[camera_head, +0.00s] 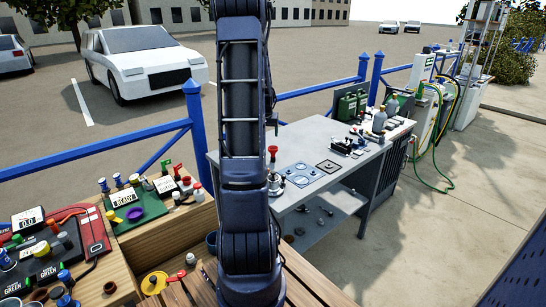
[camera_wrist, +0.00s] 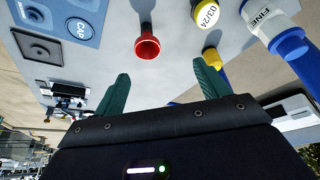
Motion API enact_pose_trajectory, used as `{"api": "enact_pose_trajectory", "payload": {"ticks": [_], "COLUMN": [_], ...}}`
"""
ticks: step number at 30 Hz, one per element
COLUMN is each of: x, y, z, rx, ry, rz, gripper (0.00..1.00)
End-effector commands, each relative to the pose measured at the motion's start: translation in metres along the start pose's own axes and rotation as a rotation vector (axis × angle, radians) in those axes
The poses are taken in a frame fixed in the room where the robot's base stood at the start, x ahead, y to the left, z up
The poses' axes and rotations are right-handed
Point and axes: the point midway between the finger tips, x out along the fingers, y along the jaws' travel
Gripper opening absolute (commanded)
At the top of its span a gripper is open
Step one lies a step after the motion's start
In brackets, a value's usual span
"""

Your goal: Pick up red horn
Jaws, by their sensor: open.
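The red horn (camera_wrist: 147,47) is in the wrist view, its round red mouth facing the camera and a dark stem behind it, over a grey work surface. My gripper (camera_wrist: 161,72) is open, its two green fingers apart. In the picture the horn lies just beyond the fingertips, between their lines; nothing is between the fingers. In the head view a red-topped upright item (camera_head: 273,150), likely the horn, stands at the near left edge of the grey table beside my arm.
In the wrist view, a yellow-capped item (camera_wrist: 204,14) and a white-and-blue tube marked FINE (camera_wrist: 270,22) are close right of the horn. A blue plate (camera_wrist: 70,18) lies left. The grey table (camera_head: 325,140) also bears bottles (camera_head: 380,120). A cluttered wooden bench (camera_head: 150,240) is at left.

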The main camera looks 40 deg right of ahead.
Motion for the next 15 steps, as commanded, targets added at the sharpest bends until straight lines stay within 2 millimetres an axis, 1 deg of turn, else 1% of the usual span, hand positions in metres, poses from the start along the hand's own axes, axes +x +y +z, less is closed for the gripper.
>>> {"api": "enact_pose_trajectory", "payload": {"ticks": [1, 5, 11, 15], "x": [0.009, 0.020, 0.034, 0.052], "y": [0.008, 0.017, 0.019, 0.020], "z": [-0.002, -0.006, -0.006, -0.006], "rx": [0.011, 0.025, 0.027, 0.026], "ry": [-0.002, 0.000, -0.002, -0.002], "rz": [0.007, 0.015, 0.017, 0.017], "gripper": [0.74, 0.74, 0.74, 0.74]}}
